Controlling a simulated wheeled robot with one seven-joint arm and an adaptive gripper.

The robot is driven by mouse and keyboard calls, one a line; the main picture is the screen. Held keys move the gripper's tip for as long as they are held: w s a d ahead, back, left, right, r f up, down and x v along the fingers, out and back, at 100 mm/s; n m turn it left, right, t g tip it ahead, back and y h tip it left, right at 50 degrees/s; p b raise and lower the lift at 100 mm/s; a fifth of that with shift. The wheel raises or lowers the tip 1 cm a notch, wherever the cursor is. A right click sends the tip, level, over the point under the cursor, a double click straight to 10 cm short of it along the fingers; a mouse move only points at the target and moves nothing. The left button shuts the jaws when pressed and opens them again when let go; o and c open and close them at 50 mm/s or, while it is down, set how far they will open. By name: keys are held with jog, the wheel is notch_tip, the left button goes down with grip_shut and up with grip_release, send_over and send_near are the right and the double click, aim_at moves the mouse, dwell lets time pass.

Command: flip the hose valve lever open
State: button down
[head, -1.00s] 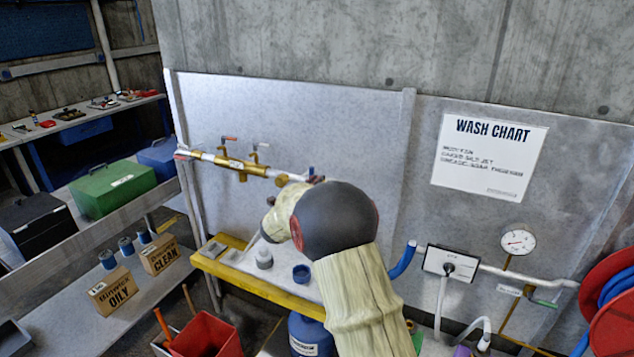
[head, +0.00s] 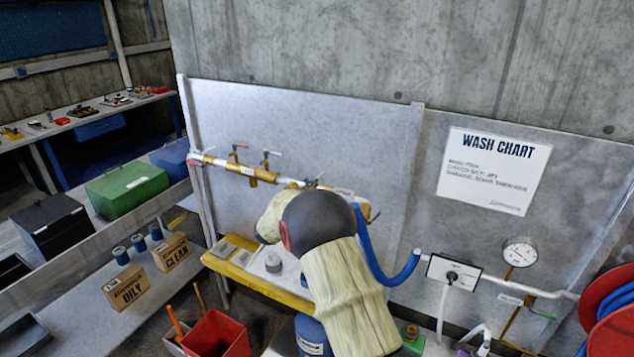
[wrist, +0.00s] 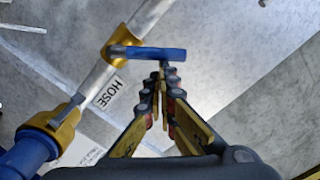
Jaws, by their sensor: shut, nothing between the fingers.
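In the wrist view the blue hose valve lever (wrist: 152,53) extends rightward from a yellow valve fitting (wrist: 122,38) on a pale pipe. It lies at an angle to the pipe's run. A white "HOSE" label (wrist: 109,93) sits beside the pipe. My gripper (wrist: 160,78) is shut and empty, with its tips just below the lever's right half in the picture. I cannot tell if they touch it. In the head view my arm hides the gripper and most of this valve.
In the head view the wall pipe (head: 220,162) carries a red-handled valve (head: 240,148) and a white-handled valve (head: 273,154) left of my arm. A blue hose (head: 385,272) hangs to its right. A yellow-edged bench (head: 255,285) with small containers stands below.

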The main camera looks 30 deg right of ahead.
jog(key=shift+w+a+f+n+p, duration=0.35)
jog(key=shift+w+f+n+p, duration=0.35)
jog(key=shift+n, duration=0.55)
jog(key=shift+w+a+f+n+p, duration=0.5)
jog(key=shift+n+p, duration=0.25)
jog(key=shift+n, duration=0.55)
jog(key=shift+w+a+f+n+p, duration=0.25)
jog(key=shift+w+f+n+p, duration=0.4)
jog(key=shift+n, duration=0.6)
jog(key=shift+w, duration=0.1)
jog(key=shift+r, duration=0.15)
